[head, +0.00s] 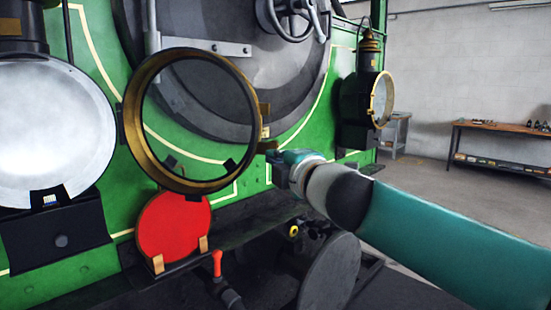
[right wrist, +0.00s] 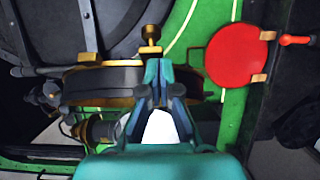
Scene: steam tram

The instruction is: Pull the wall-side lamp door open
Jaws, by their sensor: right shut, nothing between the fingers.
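A round brass-framed lamp door (head: 137,133) stands swung out from the large lamp at the left, whose white reflector (head: 50,130) is exposed. The engine front shows through the door's ring. My right gripper (head: 272,158) is shut and empty at the ring's right edge, by its brass catch (head: 264,110). In the right wrist view the shut fingertips (right wrist: 158,70) are close against the door rim (right wrist: 100,84), below a brass knob (right wrist: 151,34); I cannot tell whether they touch. A second lamp (head: 380,98) is at the far right, nearer the grey wall. My left gripper is out of view.
A red disc (head: 172,226) stands on the ledge below the door, with a red-handled valve (head: 217,263) beside it. A round buffer (head: 330,275) is beneath my right arm. A workbench (head: 500,140) stands far right, with open floor before it.

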